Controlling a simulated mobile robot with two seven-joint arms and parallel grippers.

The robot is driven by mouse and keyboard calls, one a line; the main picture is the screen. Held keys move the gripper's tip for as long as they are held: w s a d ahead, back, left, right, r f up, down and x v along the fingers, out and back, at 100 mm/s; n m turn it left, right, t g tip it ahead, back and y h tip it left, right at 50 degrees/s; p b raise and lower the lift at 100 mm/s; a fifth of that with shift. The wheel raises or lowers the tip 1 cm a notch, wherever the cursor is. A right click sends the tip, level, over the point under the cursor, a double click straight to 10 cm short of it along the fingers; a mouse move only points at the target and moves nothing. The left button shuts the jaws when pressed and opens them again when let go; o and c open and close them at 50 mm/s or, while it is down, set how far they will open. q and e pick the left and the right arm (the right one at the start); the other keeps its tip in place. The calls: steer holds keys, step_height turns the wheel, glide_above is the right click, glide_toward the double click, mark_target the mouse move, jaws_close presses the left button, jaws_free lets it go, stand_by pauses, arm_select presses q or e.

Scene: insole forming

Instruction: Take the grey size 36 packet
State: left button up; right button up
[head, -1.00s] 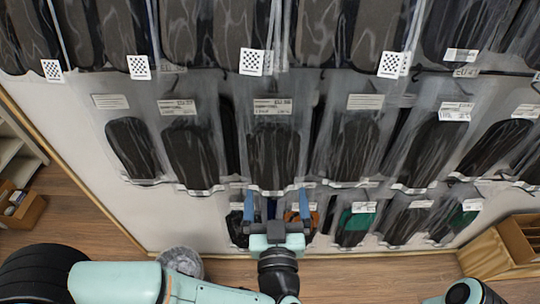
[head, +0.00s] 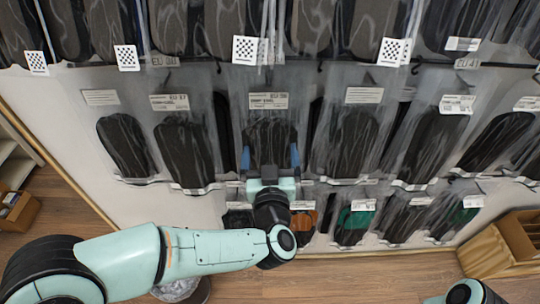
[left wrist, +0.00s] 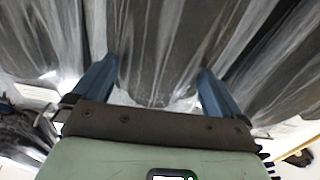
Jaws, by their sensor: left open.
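A clear packet with a dark grey insole (head: 268,135) hangs in the middle row of the wall rack, under a white label whose size print I cannot read surely. My left gripper (head: 270,157) is open at its lower part, with one blue finger at each side. In the left wrist view, the packet's lower end (left wrist: 155,50) lies between the open fingers (left wrist: 157,82), with no clear grip on it. My right gripper is not in view.
Similar packets hang close on the left (head: 185,150) and right (head: 345,140). Packets with green parts (head: 355,222) hang below. A wooden box (head: 500,245) stands at lower right, and a bin (head: 178,290) stands on the floor below my left arm.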

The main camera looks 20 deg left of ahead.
arm_select(q)
steer(key=c, duration=0.9)
steer(key=shift+r, duration=0.1)
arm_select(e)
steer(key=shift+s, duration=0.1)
